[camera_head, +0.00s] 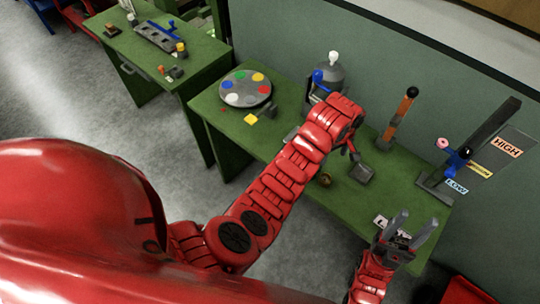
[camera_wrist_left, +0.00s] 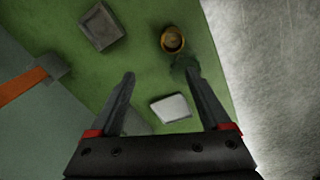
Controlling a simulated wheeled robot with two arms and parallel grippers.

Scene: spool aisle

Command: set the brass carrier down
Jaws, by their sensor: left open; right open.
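A small round brass piece (camera_head: 324,179), which I take for the brass carrier, sits on the green bench near its front edge. In the left wrist view it is a brass ring with a dark middle (camera_wrist_left: 172,38), beyond the fingertips and not held. A dark green blob sits beside it; I cannot tell what it is. My left gripper (camera_head: 352,152) is over the bench near a grey block; in its wrist view its fingers (camera_wrist_left: 157,74) are apart with nothing gripped. My right gripper (camera_head: 417,219) is open and empty at the bench's front right.
The grey block (camera_head: 363,174) and a pale flat piece (camera_wrist_left: 170,107) lie near the brass piece. Behind stand an orange post (camera_head: 400,115) and a grey slanted stand (camera_head: 480,140). A disc with coloured spots (camera_head: 245,88) is at the bench's left. The wall closes the back.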

